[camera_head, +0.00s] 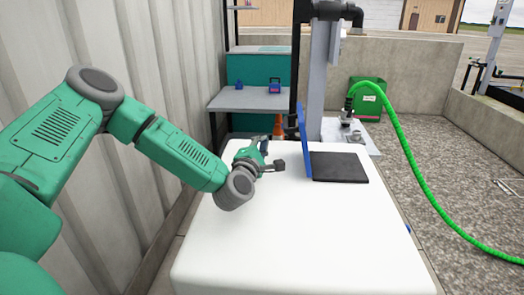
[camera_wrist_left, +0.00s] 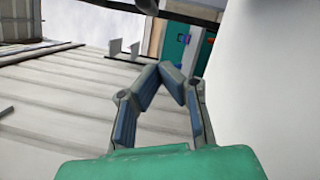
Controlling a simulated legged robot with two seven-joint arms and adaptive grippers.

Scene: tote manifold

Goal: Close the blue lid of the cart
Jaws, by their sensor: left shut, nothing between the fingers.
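The blue lid (camera_head: 304,143) stands upright, open, at the left edge of a dark square opening (camera_head: 339,167) in the top of the white cart (camera_head: 300,240). My left gripper (camera_head: 265,144) is left of the lid, over the far left part of the cart, with a gap between them. In the left wrist view its fingers (camera_wrist_left: 171,72) meet at the tips with nothing between them. The lid cannot be made out in that view; a white surface (camera_wrist_left: 270,80) fills its right side. My right gripper is in neither view.
A corrugated wall (camera_head: 150,90) runs along the left, close to my left arm. Behind the cart are a grey shelf (camera_head: 250,99), an orange cone (camera_head: 279,126) and a grey post (camera_head: 318,75). A green hose (camera_head: 412,175) hangs at the right. The cart's near top is clear.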

